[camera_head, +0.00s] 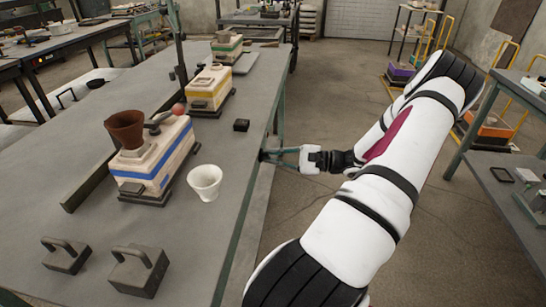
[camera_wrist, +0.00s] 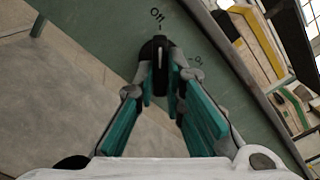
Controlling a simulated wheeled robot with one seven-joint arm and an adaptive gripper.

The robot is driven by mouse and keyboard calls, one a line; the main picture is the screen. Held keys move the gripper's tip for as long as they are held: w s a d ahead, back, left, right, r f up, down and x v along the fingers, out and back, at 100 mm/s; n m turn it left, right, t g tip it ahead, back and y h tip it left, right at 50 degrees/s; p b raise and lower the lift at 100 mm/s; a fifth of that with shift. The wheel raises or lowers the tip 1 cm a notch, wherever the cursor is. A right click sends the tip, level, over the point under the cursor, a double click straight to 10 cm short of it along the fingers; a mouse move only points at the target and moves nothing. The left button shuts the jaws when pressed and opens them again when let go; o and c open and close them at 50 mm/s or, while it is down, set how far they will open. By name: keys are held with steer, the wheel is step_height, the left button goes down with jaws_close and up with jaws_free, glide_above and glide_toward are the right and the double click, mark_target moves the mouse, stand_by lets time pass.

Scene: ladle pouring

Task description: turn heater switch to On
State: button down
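The heater switch is a round dark knob (camera_wrist: 160,50) with a pale raised ridge, on the green side face of the table in the wrist view. The word "Off" stands above it and a partly hidden "On" to its right. The ridge lines up with "Off". My gripper (camera_wrist: 160,85) has its teal fingers pointed at the knob, one on each side of the ridge. I cannot tell whether both pads touch it.
The grey table (camera_head: 225,145) bears a blue-striped machine with a brown funnel (camera_head: 126,128), a white cup (camera_head: 205,181), a small black block (camera_head: 241,125) and two handled weights (camera_head: 138,268). Yellow-striped (camera_head: 210,90) and green-striped (camera_head: 227,46) machines stand farther back. Open floor lies right of the table.

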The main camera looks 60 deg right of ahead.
steer(key=shift+m+p, duration=0.5)
steer(key=m+p, duration=0.2)
steer(key=m, duration=0.1)
steer(key=shift+a+p, duration=0.1)
steer(key=shift+p, duration=0.3)
steer(key=m+p, duration=0.2)
steer(key=m, duration=0.2)
steer(key=shift+s+a+p, duration=0.1)
steer(key=shift+p, duration=0.2)
steer(key=m+p, duration=0.2)
steer(key=m, duration=0.7)
steer(key=shift+a+m+p, duration=0.15)
steer(key=shift+m+p, duration=0.15)
steer(key=shift+m, duration=0.4)
steer(key=c, duration=1.7)
jaws_free()
steer(key=shift+o, duration=0.2)
